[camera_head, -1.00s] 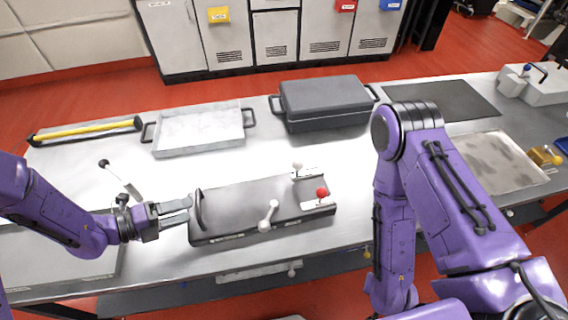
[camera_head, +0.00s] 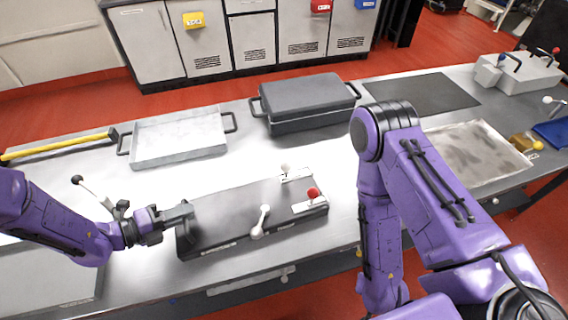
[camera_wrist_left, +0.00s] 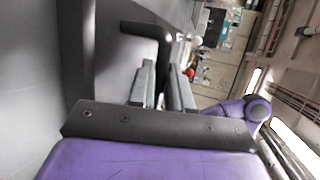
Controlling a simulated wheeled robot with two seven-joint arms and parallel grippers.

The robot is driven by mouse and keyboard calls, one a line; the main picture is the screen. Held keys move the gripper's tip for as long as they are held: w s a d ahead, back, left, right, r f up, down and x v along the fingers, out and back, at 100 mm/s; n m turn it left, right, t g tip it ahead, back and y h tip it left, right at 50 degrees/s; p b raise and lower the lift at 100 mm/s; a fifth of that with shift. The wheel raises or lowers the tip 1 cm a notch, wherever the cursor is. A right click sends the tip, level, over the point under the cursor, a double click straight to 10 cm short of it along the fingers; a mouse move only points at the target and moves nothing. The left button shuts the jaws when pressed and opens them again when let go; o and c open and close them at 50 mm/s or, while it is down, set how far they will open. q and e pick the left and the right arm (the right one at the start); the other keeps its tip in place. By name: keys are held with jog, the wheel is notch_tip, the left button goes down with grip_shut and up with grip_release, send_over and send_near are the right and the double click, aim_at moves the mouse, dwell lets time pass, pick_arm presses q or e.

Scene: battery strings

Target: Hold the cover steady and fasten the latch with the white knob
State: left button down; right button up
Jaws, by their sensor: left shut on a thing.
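The dark grey cover (camera_head: 235,212) lies flat on the steel table. My left gripper (camera_head: 187,208) is at the black handle on its left end and shut on it. In the left wrist view, the gripper (camera_wrist_left: 162,82) has its fingers by the black handle (camera_wrist_left: 148,32); the exact contact is hard to see. At the cover's right end stand a white knob (camera_head: 285,168) at the back and a red knob (camera_head: 313,193), each by a pale plate. A lever with a pale ball end (camera_head: 265,209) is at the front edge. My right gripper is out of view.
A steel tray (camera_head: 178,153) and a dark grey lidded case (camera_head: 308,97) stand behind the cover. A black-knobbed lever (camera_head: 77,180) is near my left arm.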

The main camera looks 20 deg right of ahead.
jog(key=shift+f+b, duration=0.35)
dwell(1.6)
